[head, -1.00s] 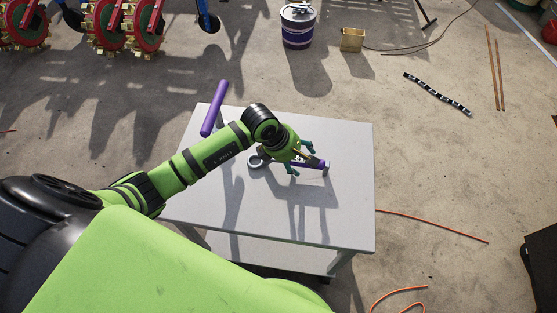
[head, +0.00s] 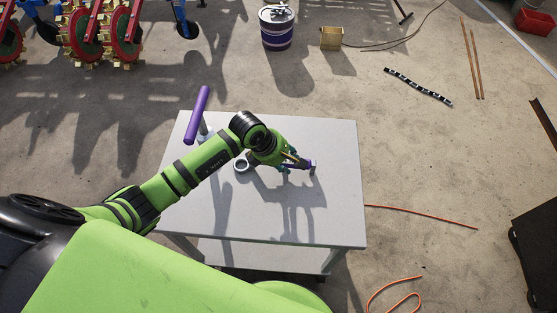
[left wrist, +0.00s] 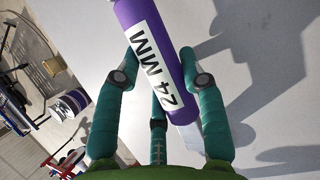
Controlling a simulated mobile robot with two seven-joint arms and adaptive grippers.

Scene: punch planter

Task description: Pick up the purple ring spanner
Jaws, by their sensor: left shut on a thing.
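The purple ring spanner (head: 313,166) is at the white table's top, its pale ring end (head: 241,163) to the left of my gripper and its purple end to the right. In the left wrist view its purple handle (left wrist: 150,52) bears a white "24 MM" label and runs between the teal fingers. My left gripper (head: 292,162) is shut on the handle and hides its middle in the head view. I cannot tell whether the spanner is clear of the table. My right gripper is not in view.
The white table (head: 335,210) is otherwise mostly bare. A purple bar-shaped handle (head: 197,116) stands up at its back left edge. A purple-and-white bucket (head: 277,30) and a tan box (head: 331,38) are on the floor behind. An orange cable (head: 420,215) lies to the right.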

